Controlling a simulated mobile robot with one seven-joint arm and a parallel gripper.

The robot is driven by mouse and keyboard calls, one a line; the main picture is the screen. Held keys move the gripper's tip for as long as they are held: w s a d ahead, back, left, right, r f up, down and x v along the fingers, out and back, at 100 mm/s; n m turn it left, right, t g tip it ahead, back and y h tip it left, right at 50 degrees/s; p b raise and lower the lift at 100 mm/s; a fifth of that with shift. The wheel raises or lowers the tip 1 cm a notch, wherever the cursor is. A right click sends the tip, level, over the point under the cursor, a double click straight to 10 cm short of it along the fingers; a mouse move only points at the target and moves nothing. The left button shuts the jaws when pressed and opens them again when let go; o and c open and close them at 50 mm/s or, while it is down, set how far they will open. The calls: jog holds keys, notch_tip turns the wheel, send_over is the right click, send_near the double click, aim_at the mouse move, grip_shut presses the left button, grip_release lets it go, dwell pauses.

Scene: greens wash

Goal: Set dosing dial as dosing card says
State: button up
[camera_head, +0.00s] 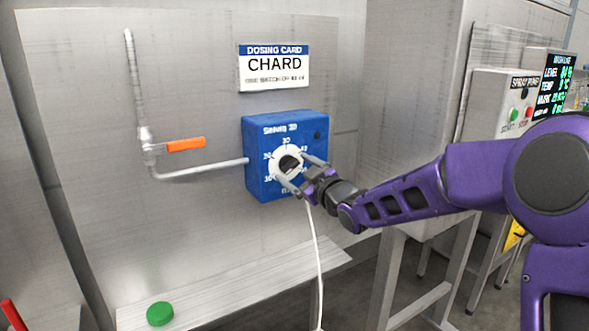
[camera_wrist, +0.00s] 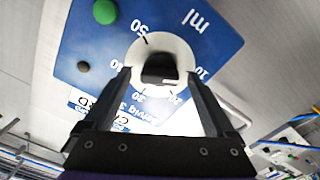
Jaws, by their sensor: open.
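The dosing dial (camera_head: 289,161) is a dark knob on a white disc, on the front of a blue box (camera_head: 258,187) on the wall. Numbers such as 10, 20, 30 and 50 ring it, with "ml" beside them. In the wrist view the knob (camera_wrist: 158,68) stands between my fingers; I cannot tell which number it points at. My gripper (camera_head: 296,172) is open, its fingers on either side of the knob with gaps showing in the wrist view. The dosing card (camera_head: 274,67) above reads "CHARD"; its small bottom line is too small to read.
A pipe with an orange valve handle (camera_head: 186,145) runs to the box's left side. A white hose (camera_head: 317,250) hangs below the box. A green round object (camera_head: 160,313) lies on the bench (camera_head: 215,303). A spray pump box (camera_head: 500,105) stands at right.

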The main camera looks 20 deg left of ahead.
jog(key=shift+w+a, duration=0.2)
jog(key=shift+a, duration=0.1)
jog(key=c, duration=1.4)
jog(key=shift+m, duration=0.3)
